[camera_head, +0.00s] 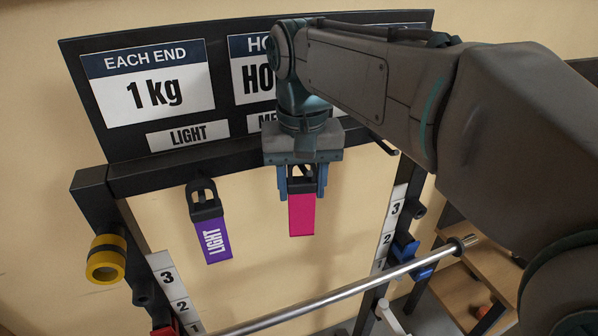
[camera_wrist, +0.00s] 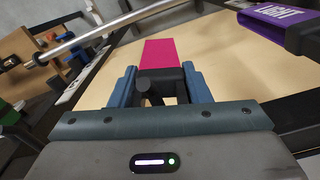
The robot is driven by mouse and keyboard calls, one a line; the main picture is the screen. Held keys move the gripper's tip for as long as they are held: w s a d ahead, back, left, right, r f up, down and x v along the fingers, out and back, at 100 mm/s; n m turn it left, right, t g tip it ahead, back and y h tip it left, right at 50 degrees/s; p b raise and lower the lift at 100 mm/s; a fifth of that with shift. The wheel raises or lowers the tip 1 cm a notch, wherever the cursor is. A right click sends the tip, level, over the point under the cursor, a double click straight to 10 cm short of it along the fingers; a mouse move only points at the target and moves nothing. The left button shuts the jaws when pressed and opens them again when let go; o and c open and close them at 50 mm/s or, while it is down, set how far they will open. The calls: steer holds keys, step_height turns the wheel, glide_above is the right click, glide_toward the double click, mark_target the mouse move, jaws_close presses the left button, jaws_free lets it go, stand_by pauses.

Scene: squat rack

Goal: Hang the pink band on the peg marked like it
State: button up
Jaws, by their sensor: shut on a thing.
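The pink band (camera_head: 302,215) hangs below my gripper (camera_head: 302,182), which is shut on its black handle loop. In the wrist view the pink band (camera_wrist: 160,52) extends away from the black loop, between the blue-grey fingers of my gripper (camera_wrist: 158,85). No lettering shows on the pink face in either view. The band is in front of the rack's middle part, below a label starting "ME" (camera_head: 267,122) that my arm mostly hides. A peg (camera_head: 384,147) sticks out at the right and looks empty. Whether the loop touches a middle peg is hidden.
A purple band marked LIGHT (camera_head: 212,240) hangs at the left below the LIGHT label (camera_head: 188,135); it also shows in the wrist view (camera_wrist: 275,20). A metal bar (camera_head: 345,290) crosses below. A yellow ring (camera_head: 105,260) is on the left upright. My arm covers the right sign.

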steer(key=o, duration=1.1)
